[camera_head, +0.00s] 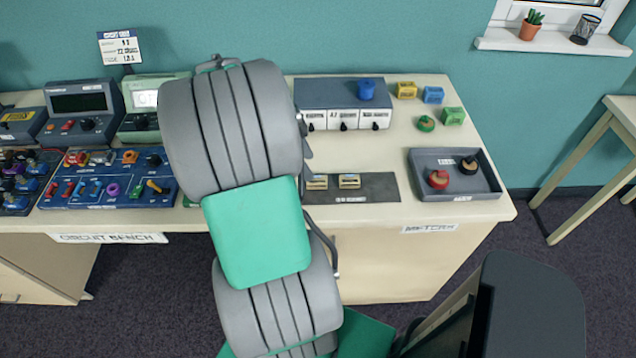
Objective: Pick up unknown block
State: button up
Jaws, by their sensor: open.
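Two small beige blocks sit on a dark mat (381,185) on the right part of the bench: a left block (317,183), close beside my arm, and a right block (349,181). A small label on the mat's front is too small to read surely. Nothing marks either block clearly as the unknown one. My grey and green arm rises in front of the bench, just left of the mat. My gripper is hidden behind the arm links, so its distance from the blocks cannot be seen.
A grey tray (457,194) holds a red and a black round-knobbed piece. Behind the mat stands a box (342,101) with white drawers and a blue cylinder (366,89) on top. Yellow, blue and green blocks lie right of it. Instruments and a blue circuit board (110,196) fill the left.

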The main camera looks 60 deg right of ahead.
aim_at(316, 179)
jog(key=x, duration=0.2)
jog(key=p+x, duration=0.1)
jog(key=x, duration=0.3)
jog(key=shift+w+f, duration=0.1)
jog(key=shift+f, duration=0.35)
jog(key=shift+w, duration=0.1)
grip_shut()
